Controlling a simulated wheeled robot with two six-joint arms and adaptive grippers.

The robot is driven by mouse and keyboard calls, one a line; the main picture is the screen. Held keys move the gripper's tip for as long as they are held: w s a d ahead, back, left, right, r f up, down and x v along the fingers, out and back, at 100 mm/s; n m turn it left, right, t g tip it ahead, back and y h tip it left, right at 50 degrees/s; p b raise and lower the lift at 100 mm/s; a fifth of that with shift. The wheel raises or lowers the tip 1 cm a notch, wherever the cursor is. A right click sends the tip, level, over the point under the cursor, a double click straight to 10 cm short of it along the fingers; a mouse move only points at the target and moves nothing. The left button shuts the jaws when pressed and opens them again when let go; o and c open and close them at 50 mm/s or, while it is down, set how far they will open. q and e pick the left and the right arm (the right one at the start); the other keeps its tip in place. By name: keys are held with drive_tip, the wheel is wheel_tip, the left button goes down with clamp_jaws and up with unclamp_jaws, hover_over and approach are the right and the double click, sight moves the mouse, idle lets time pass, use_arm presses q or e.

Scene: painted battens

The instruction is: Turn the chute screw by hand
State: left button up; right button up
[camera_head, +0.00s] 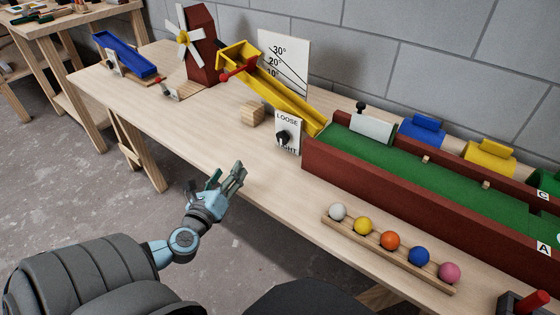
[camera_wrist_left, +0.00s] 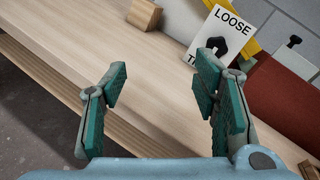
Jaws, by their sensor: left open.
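The chute screw is a black knob (camera_head: 283,138) on a white plate (camera_head: 289,149) marked LOOSE at the top, beside the lower end of the yellow chute (camera_head: 290,100). The knob also shows in the left wrist view (camera_wrist_left: 219,47), partly hidden behind a finger. The word at the plate's bottom is partly covered. My left gripper (camera_head: 227,174) is open and empty, over the table's front edge, in front of and left of the knob, apart from it. Its two fingers show spread in the left wrist view (camera_wrist_left: 163,82). My right gripper is not in view.
A wooden block (camera_head: 251,113) stands left of the plate. The red-walled green lane (camera_head: 400,160) lies to the right, with a rack of coloured balls (camera_head: 385,258) in front. A windmill (camera_head: 201,45) and an angle board (camera_head: 287,62) stand behind. Bare tabletop lies between gripper and plate.

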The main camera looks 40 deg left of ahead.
sight(281, 139)
use_arm(q)
drive_tip(key=w+d+m+h, duration=0.1)
drive_tip(key=m+h, duration=0.1)
drive_tip(key=m, duration=0.2)
drive_tip(key=w+d+r+m+t+h, duration=0.1)
drive_tip(key=m+h, duration=0.1)
drive_tip(key=m, duration=0.2)
drive_tip(key=w+d+m+h+b, duration=0.1)
drive_tip(key=w+m+h, duration=0.1)
drive_tip(key=m, duration=0.3)
drive_tip(key=shift+d+r+t, duration=0.35)
drive_tip(key=shift+r+t, duration=0.05)
drive_tip(key=w, duration=1.4)
drive_tip(key=shift+a, duration=0.1)
drive_tip(key=shift+s, duration=0.1)
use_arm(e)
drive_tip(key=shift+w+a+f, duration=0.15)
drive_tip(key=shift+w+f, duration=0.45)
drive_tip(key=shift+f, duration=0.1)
use_arm(q)
drive_tip(key=shift+r, duration=0.1)
drive_tip(key=c, duration=1.2)
drive_tip(key=shift+o, duration=0.2)
